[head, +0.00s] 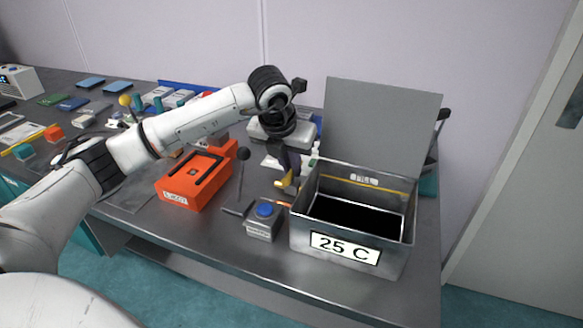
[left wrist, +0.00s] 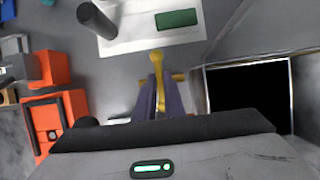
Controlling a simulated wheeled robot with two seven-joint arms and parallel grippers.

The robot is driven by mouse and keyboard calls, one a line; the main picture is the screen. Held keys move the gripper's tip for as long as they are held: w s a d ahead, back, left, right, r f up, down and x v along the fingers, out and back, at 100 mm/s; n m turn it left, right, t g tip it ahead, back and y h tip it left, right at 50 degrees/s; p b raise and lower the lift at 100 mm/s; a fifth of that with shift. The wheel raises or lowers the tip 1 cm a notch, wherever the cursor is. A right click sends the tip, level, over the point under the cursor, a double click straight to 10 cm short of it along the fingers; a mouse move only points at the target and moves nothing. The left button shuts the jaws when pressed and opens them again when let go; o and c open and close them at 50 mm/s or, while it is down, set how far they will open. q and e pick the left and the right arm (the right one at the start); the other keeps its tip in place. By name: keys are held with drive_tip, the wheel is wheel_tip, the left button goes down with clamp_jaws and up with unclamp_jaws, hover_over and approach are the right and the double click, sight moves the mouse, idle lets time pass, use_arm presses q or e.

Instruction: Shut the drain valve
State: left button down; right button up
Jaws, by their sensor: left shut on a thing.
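The drain valve shows as a yellow lever (head: 284,182) at the left side of the open metal bath marked 25 C (head: 300,232). In the left wrist view the yellow lever (left wrist: 157,72) stands between the two purple fingers of my left gripper (left wrist: 159,98). In the head view my left gripper (head: 292,172) points down beside the bath's left wall and is shut on this lever. The valve's body is mostly hidden by the fingers, so I cannot tell how far it is turned. My right gripper is out of view.
A grey box with a blue button (head: 264,209) stands just in front of the valve. An orange device (head: 190,185) and a dark ball-topped lever (head: 243,155) are to its left. The bath's raised lid (head: 380,125) stands behind its opening. Small items crowd the back left.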

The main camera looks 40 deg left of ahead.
use_arm(q)
drive_tip(key=c, duration=1.8)
unclamp_jaws()
drive_tip(key=shift+c, duration=0.2)
drive_tip(key=a+v, duration=0.1)
drive_tip(key=v, duration=0.9)
drive_tip(key=shift+d+r+b, duration=0.15)
drive_tip(key=shift+d+b, duration=0.3)
drive_tip(key=shift+d, duration=0.05)
drive_tip(key=shift+s, duration=0.1)
